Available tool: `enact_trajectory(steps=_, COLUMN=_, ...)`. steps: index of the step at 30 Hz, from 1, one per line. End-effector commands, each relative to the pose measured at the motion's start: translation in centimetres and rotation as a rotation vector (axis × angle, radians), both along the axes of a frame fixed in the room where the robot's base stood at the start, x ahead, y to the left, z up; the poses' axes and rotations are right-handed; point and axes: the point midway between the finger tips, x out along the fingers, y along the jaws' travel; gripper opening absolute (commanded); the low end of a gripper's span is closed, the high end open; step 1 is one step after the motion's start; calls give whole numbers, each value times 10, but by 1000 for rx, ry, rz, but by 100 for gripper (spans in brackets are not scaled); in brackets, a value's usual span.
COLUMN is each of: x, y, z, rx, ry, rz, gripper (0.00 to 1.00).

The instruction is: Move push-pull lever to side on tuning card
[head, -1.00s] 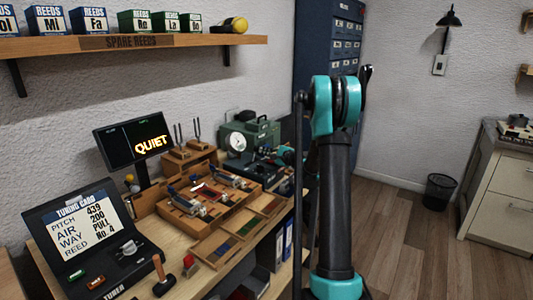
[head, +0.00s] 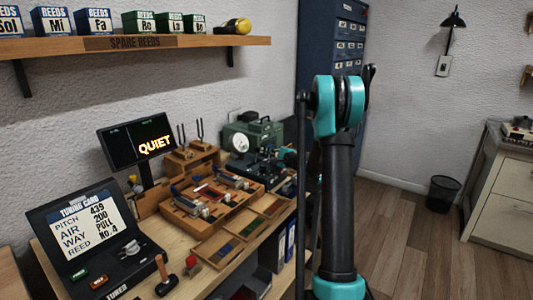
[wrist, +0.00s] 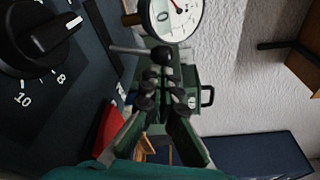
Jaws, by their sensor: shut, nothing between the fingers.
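The tuning card (head: 85,228) shows on the dark tuner at the lower left of the head view. It reads pitch 439, air 200, way PULL, reed No. 4. In the wrist view, a metal rod (wrist: 130,49) and a black ball (wrist: 162,55) show just past my fingertips, below a round white gauge (wrist: 181,18); whether they are the push-pull lever I cannot tell. My gripper (wrist: 162,92) is shut and empty, its tips close to the ball; contact is unclear. In the head view my arm hides part of the bench around the gripper.
A black knob (wrist: 40,35) on a numbered dial lies left of my gripper. A green case (head: 255,135) stands behind the gauge. A shelf of reed boxes (head: 92,20) hangs above.

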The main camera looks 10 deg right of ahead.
Motion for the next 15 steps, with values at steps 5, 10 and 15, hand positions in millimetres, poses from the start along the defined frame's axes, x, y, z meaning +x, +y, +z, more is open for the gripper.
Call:
enact_trajectory(steps=5, x=-7, y=7, z=4, rx=-79, ry=-80, rz=1, gripper=0)
enact_trajectory(steps=10, x=-16, y=16, z=8, rx=-187, ry=-189, rz=1, gripper=0)
enact_trajectory(steps=15, x=-25, y=25, z=10, rx=-250, ry=-252, rz=1, gripper=0)
